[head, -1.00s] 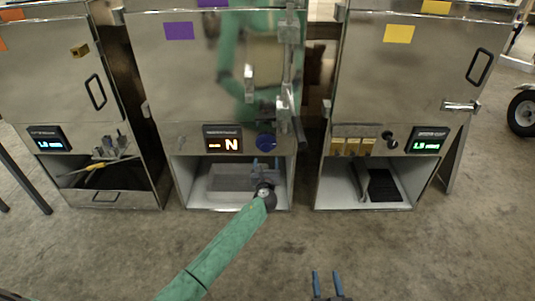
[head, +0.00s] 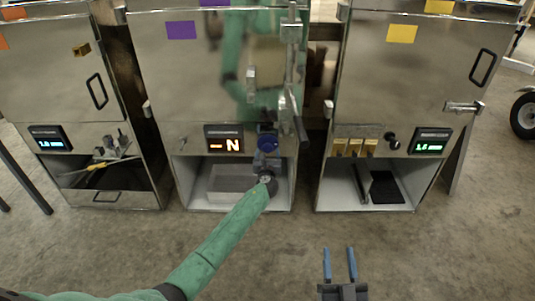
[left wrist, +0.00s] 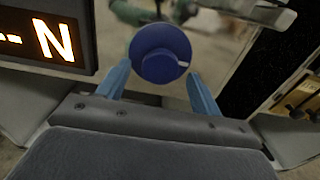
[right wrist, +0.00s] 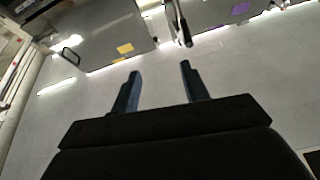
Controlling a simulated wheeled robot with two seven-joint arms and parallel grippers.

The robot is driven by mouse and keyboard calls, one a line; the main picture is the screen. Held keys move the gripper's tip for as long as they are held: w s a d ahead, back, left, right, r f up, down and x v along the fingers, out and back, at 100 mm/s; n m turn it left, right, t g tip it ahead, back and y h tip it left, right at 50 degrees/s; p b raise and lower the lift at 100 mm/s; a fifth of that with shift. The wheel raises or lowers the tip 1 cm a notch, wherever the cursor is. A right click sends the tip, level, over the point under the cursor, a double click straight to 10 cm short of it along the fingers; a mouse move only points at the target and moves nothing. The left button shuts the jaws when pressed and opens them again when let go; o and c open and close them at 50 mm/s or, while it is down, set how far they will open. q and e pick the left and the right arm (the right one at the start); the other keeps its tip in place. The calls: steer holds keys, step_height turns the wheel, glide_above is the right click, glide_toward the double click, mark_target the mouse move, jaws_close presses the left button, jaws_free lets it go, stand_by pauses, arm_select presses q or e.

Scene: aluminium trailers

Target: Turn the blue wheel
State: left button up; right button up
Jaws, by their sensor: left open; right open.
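The blue wheel (head: 267,143) is a round knob on the front of the middle metal trailer, right of the display showing an orange N. In the left wrist view the blue wheel (left wrist: 160,53) sits between the two blue fingers, with a small white mark at its right edge. My left gripper (head: 267,155) is open at the wheel, its fingers on either side; I cannot tell whether they touch it. My right gripper (head: 339,262) is open and empty, low in front of the trailers. It also shows open in the right wrist view (right wrist: 160,85).
The middle trailer's display (head: 224,144) is left of the wheel. A vertical latch handle (head: 299,118) hangs close to the wheel's right. Metal trailers stand on both sides, the right one with a black knob (head: 391,140). The floor in front is clear.

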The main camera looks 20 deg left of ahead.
arm_select(q)
steer(key=shift+w+a, duration=0.15)
steer(key=shift+w, duration=0.4)
arm_select(e)
steer(key=shift+s+r+t, duration=0.15)
steer(key=shift+r+t, duration=0.25)
steer(key=shift+r, duration=0.65)
